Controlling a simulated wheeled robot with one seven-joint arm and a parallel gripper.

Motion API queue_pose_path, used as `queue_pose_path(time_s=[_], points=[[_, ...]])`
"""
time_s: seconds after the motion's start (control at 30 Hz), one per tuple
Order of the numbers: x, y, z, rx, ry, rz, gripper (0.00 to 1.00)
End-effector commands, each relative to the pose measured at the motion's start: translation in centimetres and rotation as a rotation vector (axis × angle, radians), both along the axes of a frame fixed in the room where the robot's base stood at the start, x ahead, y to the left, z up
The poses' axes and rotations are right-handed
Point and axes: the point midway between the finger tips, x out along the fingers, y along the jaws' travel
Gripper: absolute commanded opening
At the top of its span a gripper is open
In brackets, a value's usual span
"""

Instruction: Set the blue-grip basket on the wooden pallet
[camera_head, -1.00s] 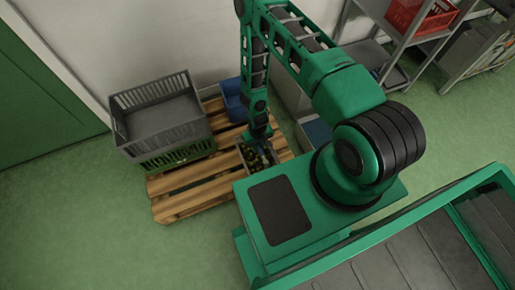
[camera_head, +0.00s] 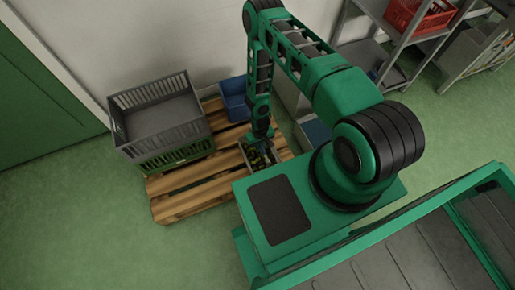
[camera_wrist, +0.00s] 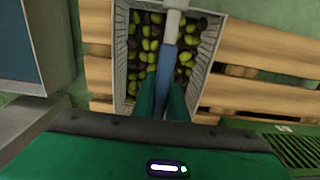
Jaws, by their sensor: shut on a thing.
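The basket (camera_wrist: 119,75) is a pale, ribbed box filled with green and dark olives. A handle with a blue grip (camera_wrist: 167,62) runs over its middle. In the wrist view my gripper (camera_wrist: 165,95) is shut on the blue grip. In the head view the basket (camera_head: 247,158) is at the right part of the wooden pallet (camera_head: 180,205), below my gripper (camera_head: 262,137). Pallet boards (camera_wrist: 265,52) show on both sides of the basket in the wrist view. Whether its bottom touches the boards I cannot tell.
A grey crate (camera_head: 160,118) stacked on a green crate (camera_head: 178,156) stands on the pallet's left part. A blue bin (camera_head: 234,100) is at the back by the wall. A shelf with a red crate (camera_head: 425,18) stands at the right. The pallet's front left boards are bare.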

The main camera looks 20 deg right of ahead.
Motion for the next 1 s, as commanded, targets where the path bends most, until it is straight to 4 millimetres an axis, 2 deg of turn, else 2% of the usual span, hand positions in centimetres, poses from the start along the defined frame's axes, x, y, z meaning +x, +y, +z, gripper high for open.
queue_pose_path(time_s=[0.1,0.13,0.2,0.5,0.63,0.77,1.0], points=[[0.0,0.0,-0.1,0.0,0.0,0.0,0.0],[0.0,0.0,-0.2,0.0,0.0,0.0,0.15],[0.0,0.0,-0.2,0.0,0.0,0.0,0.31],[0.0,0.0,-0.1,0.0,0.0,0.0,0.31],[0.0,0.0,0.6,0.0,0.0,0.0,0.31],[0.1,0.0,2.3,0.0,-0.001,0.0,0.31],[0.1,0.0,6.7,0.0,-0.002,0.0,0.31]])
